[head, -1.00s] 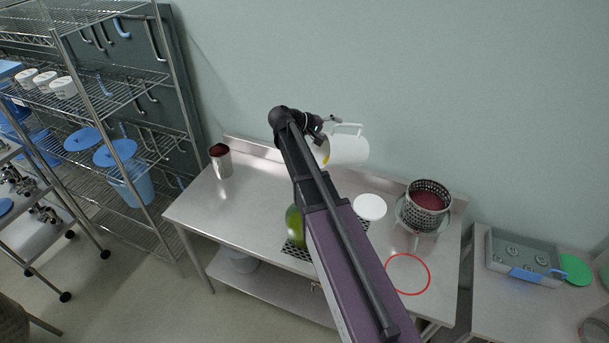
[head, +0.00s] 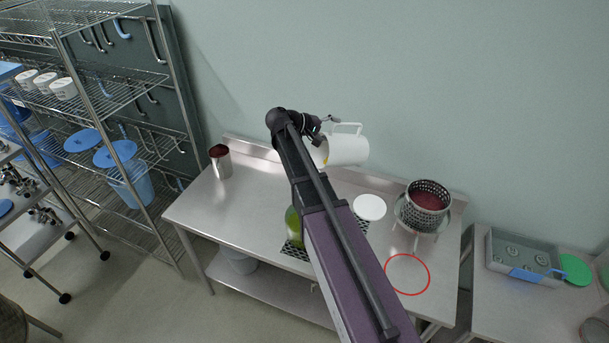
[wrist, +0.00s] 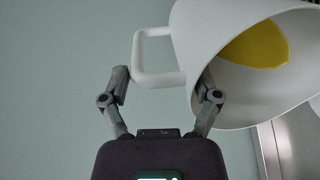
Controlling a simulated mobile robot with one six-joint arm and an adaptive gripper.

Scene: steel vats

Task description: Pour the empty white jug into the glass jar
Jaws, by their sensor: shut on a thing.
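The white jug (head: 346,150) is in the air above the back of the steel table, tipped on its side with its mouth facing left. My gripper (head: 322,125) is at its handle side. In the wrist view, my gripper (wrist: 162,88) is shut on the jug (wrist: 215,45) at its handle. A yellow patch shows inside the jug, so it does not look empty. A green rounded vessel (head: 293,226), perhaps the glass jar, stands on a dark grate below and left of the jug. My arm hides part of it, and its mouth cannot be made out.
On the steel table (head: 240,215) are a metal cup with dark red contents (head: 220,161), a white disc (head: 370,207), a perforated basket with red contents (head: 427,205) and a red ring (head: 408,256). A wire shelf (head: 105,95) stands left. The table's left part is mostly clear.

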